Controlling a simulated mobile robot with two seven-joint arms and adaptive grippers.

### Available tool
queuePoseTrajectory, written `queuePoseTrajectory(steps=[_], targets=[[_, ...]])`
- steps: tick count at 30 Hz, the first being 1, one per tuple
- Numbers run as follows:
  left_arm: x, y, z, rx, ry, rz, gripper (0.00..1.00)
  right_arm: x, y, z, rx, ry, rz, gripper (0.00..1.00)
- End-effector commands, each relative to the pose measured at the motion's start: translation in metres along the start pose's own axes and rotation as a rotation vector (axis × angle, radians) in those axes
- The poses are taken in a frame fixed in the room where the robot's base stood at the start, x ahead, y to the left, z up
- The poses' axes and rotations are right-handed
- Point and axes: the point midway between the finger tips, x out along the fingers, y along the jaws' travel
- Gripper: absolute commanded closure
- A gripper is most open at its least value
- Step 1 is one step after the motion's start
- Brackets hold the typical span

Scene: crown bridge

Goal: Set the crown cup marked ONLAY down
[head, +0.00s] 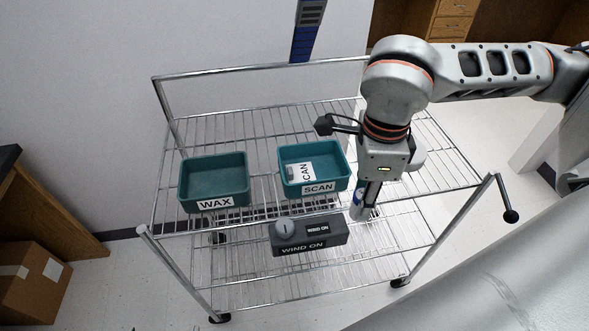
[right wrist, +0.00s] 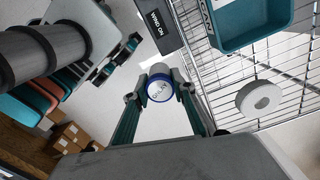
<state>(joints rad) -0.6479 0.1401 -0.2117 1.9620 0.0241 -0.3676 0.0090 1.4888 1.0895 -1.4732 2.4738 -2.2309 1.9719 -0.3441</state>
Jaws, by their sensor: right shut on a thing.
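My right gripper (head: 364,202) points down at the front edge of the wire cart's top shelf, right of the SCAN tray. It is shut on a small white cup with a blue rim (right wrist: 159,88). The cup shows between the two fingers in the right wrist view, with dark lettering on its top too small to read surely. In the head view only a blue and white sliver of the cup (head: 356,208) shows beside the fingers. The cup appears off the shelf, with pale floor behind it in the right wrist view. My left gripper is not in view.
Teal trays marked WAX (head: 187,190) and SCAN (head: 342,180) stand on the wire shelf; WAX looks empty, SCAN holds a white labelled piece (head: 300,172). A dark WIND ON box (head: 335,232) sits at the front. A white round thing (right wrist: 240,101) lies on the wires.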

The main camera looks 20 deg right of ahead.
Motion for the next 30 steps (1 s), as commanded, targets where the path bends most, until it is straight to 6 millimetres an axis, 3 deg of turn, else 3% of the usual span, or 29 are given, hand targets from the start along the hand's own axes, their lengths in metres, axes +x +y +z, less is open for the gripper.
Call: queuePoseTrajectory(steps=[4,7,24,28,30], targets=[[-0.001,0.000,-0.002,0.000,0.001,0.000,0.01,-0.001,-0.003,0.000,0.025,0.000,-0.001,0.96],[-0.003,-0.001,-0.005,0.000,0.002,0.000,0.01,-0.002,-0.018,0.004,0.031,0.001,-0.001,0.96],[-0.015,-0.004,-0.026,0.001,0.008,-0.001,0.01,-0.002,-0.149,0.038,0.029,0.001,0.000,0.96],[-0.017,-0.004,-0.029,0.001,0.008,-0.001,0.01,-0.002,-0.174,0.045,0.028,0.001,0.000,0.96],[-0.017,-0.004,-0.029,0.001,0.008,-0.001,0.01,0.012,-0.173,0.044,0.025,0.004,0.005,0.96]])
